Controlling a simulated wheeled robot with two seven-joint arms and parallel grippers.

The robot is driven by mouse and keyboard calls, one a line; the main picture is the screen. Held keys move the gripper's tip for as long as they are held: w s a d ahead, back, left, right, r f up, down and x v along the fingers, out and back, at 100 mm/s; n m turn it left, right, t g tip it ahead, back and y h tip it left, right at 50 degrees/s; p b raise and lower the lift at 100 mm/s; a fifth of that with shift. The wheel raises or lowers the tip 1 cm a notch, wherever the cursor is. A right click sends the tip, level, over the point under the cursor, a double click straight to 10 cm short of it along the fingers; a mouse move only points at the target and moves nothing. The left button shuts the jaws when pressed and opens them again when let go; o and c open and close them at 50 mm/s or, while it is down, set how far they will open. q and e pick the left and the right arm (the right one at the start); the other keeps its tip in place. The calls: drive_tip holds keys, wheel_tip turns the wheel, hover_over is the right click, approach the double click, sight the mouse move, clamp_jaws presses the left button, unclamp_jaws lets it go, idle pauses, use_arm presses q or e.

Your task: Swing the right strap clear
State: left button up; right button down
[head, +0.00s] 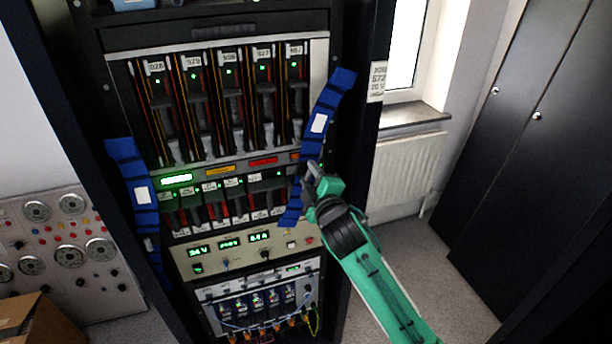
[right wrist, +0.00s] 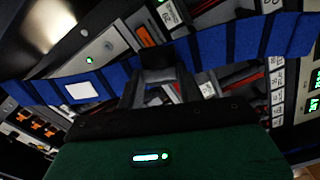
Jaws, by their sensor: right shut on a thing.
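The right strap (head: 327,110) is a blue segmented band with a white label. It runs down the right edge of the equipment rack, over the ends of the module rows. My right gripper (head: 313,178) is shut on the strap around its lower middle and hides part of it. In the right wrist view the right strap (right wrist: 215,50) crosses the picture, with my right gripper (right wrist: 160,68) closed at its middle. A matching left strap (head: 138,185) hangs on the rack's left side. My left gripper is not in view.
The rack (head: 225,32) holds rows of modules with green lights and a panel with green displays (head: 258,237). A radiator (head: 405,170) and window stand to the right, dark cabinets (head: 530,130) beyond. A gauge panel (head: 70,255) and cardboard box (head: 45,325) are at the left.

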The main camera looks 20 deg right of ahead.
drive_tip(key=d+f+n+p, duration=0.1)
drive_tip(key=d+n, duration=0.4)
drive_tip(key=d, duration=0.6)
drive_tip(key=shift+w+f+p, duration=0.2)
drive_tip(key=shift+f+p, duration=0.15)
drive_tip(key=shift+p, duration=0.2)
drive_tip(key=c, duration=0.9)
unclamp_jaws()
drive_tip(key=shift+d, duration=0.15)
drive_tip(key=shift+s+d+b, duration=0.2)
drive_tip(key=shift+s+b, duration=2.05)
drive_tip(key=shift+s, duration=4.65)
